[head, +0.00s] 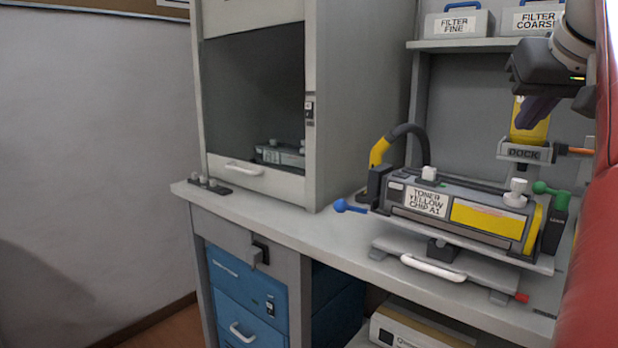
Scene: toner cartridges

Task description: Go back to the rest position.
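My gripper (537,112) is at the upper right, pointing down, in front of a yellow upright piece (530,131) at the holder labelled DOCK (524,153). Its dark fingers overlap the yellow piece in the picture. I cannot tell whether they touch it or how far apart they are. A toner cartridge (490,218) labelled "TONER YELLOW CHIP A1" lies in a cradle on the bench, below and left of the gripper. A black and yellow hose (379,152) stands at its left end. A green-knobbed lever (551,189) is at its right end.
A grey cabinet (330,100) with a raised front panel stands left on the bench (280,222). A shelf (470,44) holds FILTER FINE (458,24) and FILTER COARSE (532,21) boxes near my arm. A red surface (595,240) fills the right edge. Blue drawers (245,285) are below.

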